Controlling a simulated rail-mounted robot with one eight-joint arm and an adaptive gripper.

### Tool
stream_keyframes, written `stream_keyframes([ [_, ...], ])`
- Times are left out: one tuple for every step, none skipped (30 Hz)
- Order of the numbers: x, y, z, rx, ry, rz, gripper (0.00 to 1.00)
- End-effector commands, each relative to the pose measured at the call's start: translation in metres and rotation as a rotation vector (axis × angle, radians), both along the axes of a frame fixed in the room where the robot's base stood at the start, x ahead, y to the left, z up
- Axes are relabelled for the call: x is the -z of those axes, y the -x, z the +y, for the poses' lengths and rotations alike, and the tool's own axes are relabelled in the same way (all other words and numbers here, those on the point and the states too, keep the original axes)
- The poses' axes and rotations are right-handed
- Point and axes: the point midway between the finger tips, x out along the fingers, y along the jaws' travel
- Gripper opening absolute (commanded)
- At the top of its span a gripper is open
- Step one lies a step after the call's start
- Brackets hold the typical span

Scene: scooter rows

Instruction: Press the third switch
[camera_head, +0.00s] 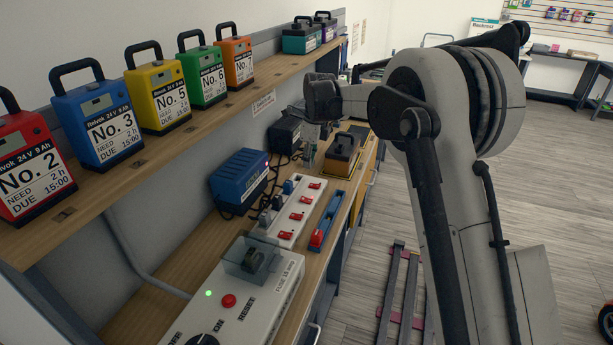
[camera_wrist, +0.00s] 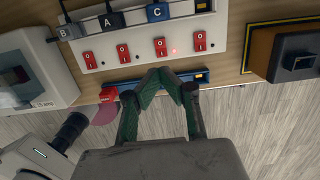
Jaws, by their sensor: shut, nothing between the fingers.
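The white power strip (camera_head: 269,237) lies along the bench and has several red rocker switches; it also spans the top of the wrist view (camera_wrist: 142,50). Counting from the left in the wrist view, the third switch (camera_wrist: 160,46) has a small red light (camera_wrist: 175,50) at its right. Plugs marked B, A and C sit along the strip's far side. My gripper (camera_wrist: 161,72) is shut and empty, its green-padded fingertips in front of the third switch in the picture. Whether they touch it cannot be told. In the head view my arm partly hides the gripper (camera_head: 310,152).
A blue bar with a red end (camera_head: 318,237) lies beside the strip. Numbered batteries stand on the shelf above (camera_head: 215,118).

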Motion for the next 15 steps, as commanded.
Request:
stream_keyframes([
  [0.007,0.0,0.001,0.0,0.0,0.0,0.0],
  [0.012,0.0,0.002,-0.001,0.0,0.0,0.0],
  [0.019,-0.001,0.002,-0.001,0.0,0.0,0.0],
  [0.024,-0.001,0.003,-0.001,0.0,0.0,0.0],
  [0.03,-0.001,0.004,-0.001,0.0,0.0,0.0],
  [0.037,-0.002,0.004,-0.001,0.0,0.0,0.0],
  [0.043,-0.002,0.005,-0.001,0.0,0.0,0.0],
  [0.048,-0.002,0.006,-0.001,0.0,0.0,0.0],
  [0.056,-0.002,0.007,-0.001,0.0,0.0,0.0],
  [0.061,-0.003,0.007,-0.001,0.0,0.0,0.0],
  [0.067,-0.003,0.008,-0.001,0.0,0.0,0.0],
  [0.074,-0.003,0.009,-0.001,0.0,0.0,0.0],
  [0.08,-0.003,0.01,-0.001,0.0,0.0,0.0],
  [0.085,-0.004,0.01,-0.001,0.0,0.0,0.0],
  [0.092,-0.004,0.011,-0.002,0.0,0.0,0.0],
])
